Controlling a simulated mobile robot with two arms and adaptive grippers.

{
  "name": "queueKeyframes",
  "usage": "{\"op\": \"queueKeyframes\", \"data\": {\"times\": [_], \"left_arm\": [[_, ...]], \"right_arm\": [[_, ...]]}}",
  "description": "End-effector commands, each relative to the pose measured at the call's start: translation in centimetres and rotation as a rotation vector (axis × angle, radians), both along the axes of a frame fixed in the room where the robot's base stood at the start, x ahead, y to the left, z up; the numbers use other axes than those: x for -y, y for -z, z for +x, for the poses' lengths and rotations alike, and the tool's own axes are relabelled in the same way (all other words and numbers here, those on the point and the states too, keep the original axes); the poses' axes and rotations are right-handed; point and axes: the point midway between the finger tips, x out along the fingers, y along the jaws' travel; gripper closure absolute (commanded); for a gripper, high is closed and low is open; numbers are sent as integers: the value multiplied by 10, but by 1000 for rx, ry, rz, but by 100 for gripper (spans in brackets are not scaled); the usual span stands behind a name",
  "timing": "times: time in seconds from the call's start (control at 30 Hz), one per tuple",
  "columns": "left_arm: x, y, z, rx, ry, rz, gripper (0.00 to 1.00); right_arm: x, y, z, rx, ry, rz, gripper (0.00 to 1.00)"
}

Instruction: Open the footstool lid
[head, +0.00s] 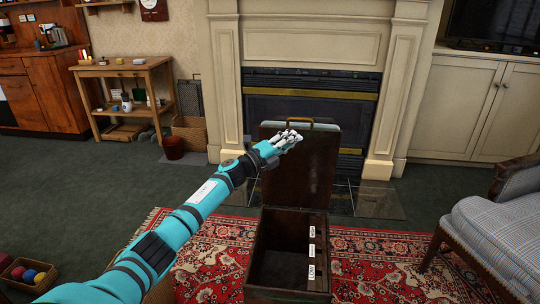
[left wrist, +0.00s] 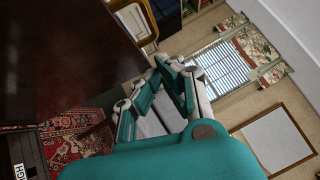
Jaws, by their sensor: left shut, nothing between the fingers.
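The footstool (head: 285,296) is a dark brown box on the red patterned rug. Its lid (head: 312,175) stands upright at the back, with a brass handle (head: 313,120) at its top edge. The interior is exposed and looks empty, with white labels on its right inner wall. My left gripper (head: 294,137) is shut and empty, in front of the lid's upper left part. I cannot tell whether it touches the lid. In the left wrist view the gripper's fingers (left wrist: 165,62) are closed together beside a large dark brown surface, likely the lid (left wrist: 60,55). My right gripper is out of view.
The fireplace (head: 312,85) stands behind the lid. A plaid armchair (head: 495,225) is at the right. A box of balls (head: 30,273) lies at the lower left.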

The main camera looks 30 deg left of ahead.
Motion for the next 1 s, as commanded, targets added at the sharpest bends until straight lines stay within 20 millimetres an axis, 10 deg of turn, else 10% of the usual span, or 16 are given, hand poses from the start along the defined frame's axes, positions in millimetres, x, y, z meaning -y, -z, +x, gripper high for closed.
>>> {"op": "queueKeyframes", "data": {"times": [0.4, 0.77, 1.0], "left_arm": [[-26, 12, -66, -1, -2, 0, 100], [-31, 15, -80, 3, -1, 1, 100], [17, 57, -94, -98, -42, -205, 100]], "right_arm": [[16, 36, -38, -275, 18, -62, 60], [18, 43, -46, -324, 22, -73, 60], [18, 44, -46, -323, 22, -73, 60]]}}
